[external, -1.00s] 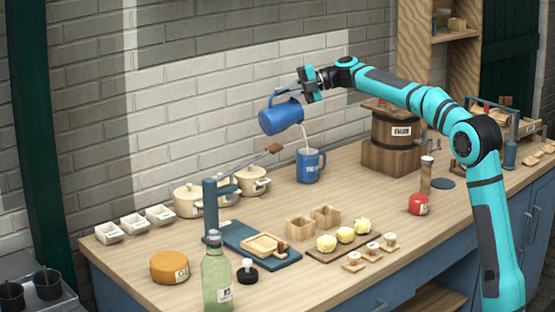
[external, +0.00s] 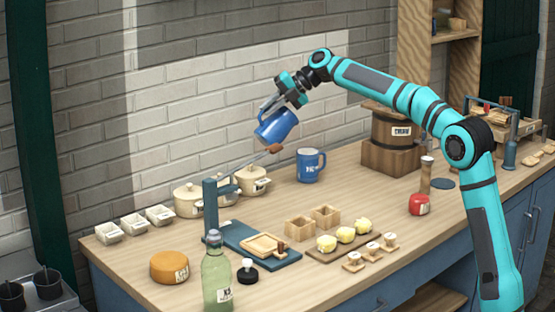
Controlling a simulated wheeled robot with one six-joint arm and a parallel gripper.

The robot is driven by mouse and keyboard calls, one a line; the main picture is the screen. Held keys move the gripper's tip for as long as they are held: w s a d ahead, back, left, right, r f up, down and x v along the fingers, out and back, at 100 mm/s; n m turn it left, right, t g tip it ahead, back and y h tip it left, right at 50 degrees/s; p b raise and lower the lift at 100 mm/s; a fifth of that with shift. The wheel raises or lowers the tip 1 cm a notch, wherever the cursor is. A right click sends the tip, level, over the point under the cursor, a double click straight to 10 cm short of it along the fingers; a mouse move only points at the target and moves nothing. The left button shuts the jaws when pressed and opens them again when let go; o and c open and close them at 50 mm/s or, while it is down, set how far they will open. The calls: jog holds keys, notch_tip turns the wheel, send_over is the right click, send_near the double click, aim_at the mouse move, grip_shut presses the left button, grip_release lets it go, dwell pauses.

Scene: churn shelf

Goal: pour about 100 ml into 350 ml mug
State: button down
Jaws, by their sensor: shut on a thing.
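A blue jug (external: 277,125) hangs in the air above the worktop, left of and higher than the mug. It is slightly tilted, and no stream comes from it. My gripper (external: 284,100) is shut on the jug at its upper side, near the handle. The blue mug (external: 308,167) with a white label stands upright on the worktop, handle to the right. The level inside the mug cannot be seen.
Cream pots (external: 252,181) stand left of the mug, with a lever arm with a brown grip (external: 274,148) above them. A wooden churn (external: 395,130) stands at the back right. Wooden boxes (external: 300,228) and a board of yellow pieces (external: 345,235) lie in front. Worktop around the mug is clear.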

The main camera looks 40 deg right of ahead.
aim_at(259, 134)
jog(key=shift+a+f+h, duration=0.25)
jog(key=shift+f+h, duration=0.2)
jog(key=shift+h, duration=0.05)
jog(key=shift+a+f, duration=0.1)
dwell(1.6)
jog(key=shift+w+a+f+n+g+h, duration=0.1)
jog(key=shift+a+f+n+g+h, duration=0.1)
jog(key=shift+a+f+h, duration=0.3)
jog(key=shift+w+a+f+n+g+h, duration=0.1)
jog(key=shift+a+f+n+g+h, duration=0.15)
jog(key=shift+f+h, duration=0.45)
jog(key=shift+w+a+f+h+b, duration=0.15)
jog(key=shift+a+f+h+b, duration=0.3)
jog(key=shift+a+f+h, duration=0.35)
jog(key=shift+w+a+r+n+g+h+b, duration=0.1)
jog(key=shift+a+r+n+g+h+b, duration=0.2)
jog(key=shift+a+h, duration=0.45)
jog(key=shift+w+a+r+n+g+h+b, duration=0.15)
jog(key=shift+a+r+h, duration=0.35)
jog(key=shift+h, duration=0.4)
jog(key=shift+w+a+r+n+g+h+b, duration=0.1)
jog(key=shift+a+r+n+g+h, duration=0.15)
jog(key=shift+a+h, duration=0.55)
